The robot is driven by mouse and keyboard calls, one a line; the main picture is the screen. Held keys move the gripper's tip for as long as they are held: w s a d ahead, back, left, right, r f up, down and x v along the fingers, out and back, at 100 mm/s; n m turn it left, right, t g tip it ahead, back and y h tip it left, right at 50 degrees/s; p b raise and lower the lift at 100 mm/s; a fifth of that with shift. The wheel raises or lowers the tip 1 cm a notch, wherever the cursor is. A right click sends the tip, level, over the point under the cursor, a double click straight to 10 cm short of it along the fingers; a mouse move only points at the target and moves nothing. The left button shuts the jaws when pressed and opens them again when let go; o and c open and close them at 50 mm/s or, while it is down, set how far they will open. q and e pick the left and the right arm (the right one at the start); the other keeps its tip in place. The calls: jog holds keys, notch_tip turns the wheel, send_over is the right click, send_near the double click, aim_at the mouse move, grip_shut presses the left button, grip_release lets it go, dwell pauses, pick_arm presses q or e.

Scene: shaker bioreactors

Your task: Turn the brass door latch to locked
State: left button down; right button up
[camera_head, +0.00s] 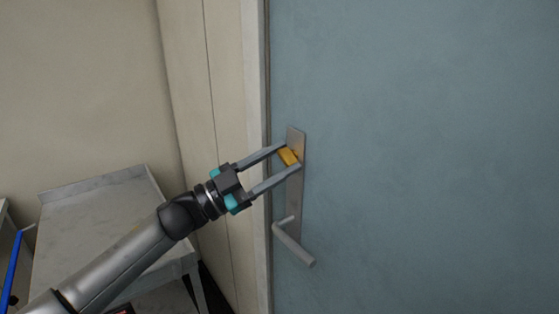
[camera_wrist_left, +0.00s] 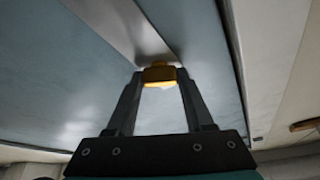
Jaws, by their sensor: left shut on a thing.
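The brass latch (camera_head: 289,157) is a small yellow piece on the upper part of a metal plate (camera_head: 296,188) on the blue-grey door (camera_head: 420,150). My left gripper (camera_head: 290,157) is shut on the latch, with one finger on each side of it. In the left wrist view the latch (camera_wrist_left: 159,74) sits between the two fingertips (camera_wrist_left: 159,78), in front of the plate. In the head view the latch looks tilted. My right gripper is not in view.
A grey door lever (camera_head: 294,245) sticks out of the plate below the latch. A grey metal cart (camera_head: 95,205) stands at the left by the wall, under my left arm. A pale door frame (camera_head: 255,110) borders the door. The door's face to the right is clear.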

pick_arm(q)
jog(key=m+g, duration=0.1)
jog(key=m, duration=0.3)
jog(key=m+g, duration=0.2)
jog(key=m, duration=0.2)
jog(key=shift+w+a+r+g+y+p, duration=0.1)
jog(key=shift+g+y+p, duration=0.2)
jog(key=shift+y+p, duration=0.1)
jog(key=m+y, duration=0.1)
jog(key=m, duration=0.2)
jog(key=m+g+p, duration=0.1)
jog(key=m, duration=0.2)
jog(key=shift+r+y, duration=0.1)
jog(key=shift+y, duration=0.3)
jog(key=shift+c, duration=1.4)
grip_release()
jog(key=v, duration=1.5)
jog(key=shift+w+b, duration=0.15)
jog(key=shift+b, duration=0.15)
jog(key=shift+a, duration=0.1)
